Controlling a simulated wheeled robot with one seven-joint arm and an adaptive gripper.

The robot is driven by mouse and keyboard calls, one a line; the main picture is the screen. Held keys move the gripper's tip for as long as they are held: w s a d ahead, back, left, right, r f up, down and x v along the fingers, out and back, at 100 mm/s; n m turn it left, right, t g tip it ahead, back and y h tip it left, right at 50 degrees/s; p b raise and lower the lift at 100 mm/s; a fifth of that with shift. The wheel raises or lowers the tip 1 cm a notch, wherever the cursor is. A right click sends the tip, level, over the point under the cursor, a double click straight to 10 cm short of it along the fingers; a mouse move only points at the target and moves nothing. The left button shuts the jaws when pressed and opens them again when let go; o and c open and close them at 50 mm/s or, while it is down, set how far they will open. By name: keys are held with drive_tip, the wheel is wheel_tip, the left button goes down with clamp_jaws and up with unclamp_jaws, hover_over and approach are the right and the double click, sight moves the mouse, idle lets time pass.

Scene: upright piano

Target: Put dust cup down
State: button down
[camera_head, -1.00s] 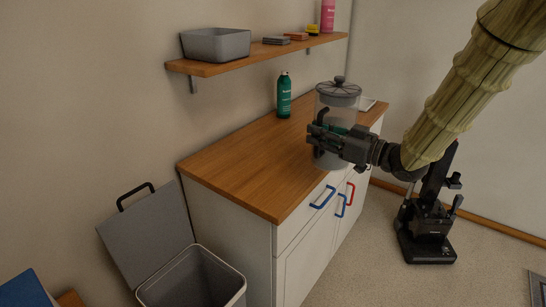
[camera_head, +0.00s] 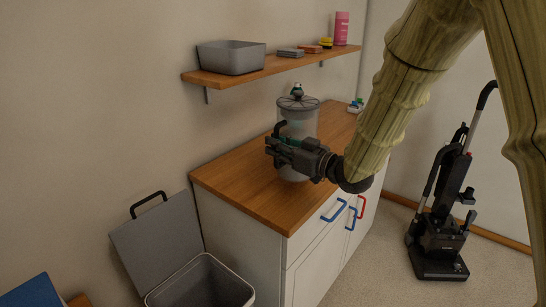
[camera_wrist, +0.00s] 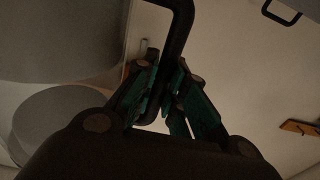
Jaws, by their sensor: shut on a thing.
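The dust cup (camera_head: 303,125) is a clear cylinder with a grey lid and a knob on top. It is upright over the wooden countertop (camera_head: 240,182) of the white cabinet; I cannot tell whether its base touches the wood. My gripper (camera_head: 282,150) is shut on the cup's black handle, at the cup's near left side, and hides part of its lower body. In the wrist view, the handle (camera_wrist: 178,35) runs between the fingers (camera_wrist: 160,92), and the cup's grey body (camera_wrist: 60,35) fills the upper left.
A shelf (camera_head: 225,79) above holds a grey bin (camera_head: 232,57) and small items. An open bin (camera_head: 205,282) stands left of the cabinet, an upright vacuum (camera_head: 440,235) to the right. The countertop's front left is clear.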

drive_tip(key=shift+a, duration=0.35)
drive_tip(key=shift+w+a+f, duration=0.1)
drive_tip(key=shift+a+f, duration=0.05)
drive_tip(key=shift+f, duration=1.75)
drive_tip(key=c, duration=1.5)
unclamp_jaws()
drive_tip(key=v, duration=1.2)
drive_tip(key=shift+b, duration=0.4)
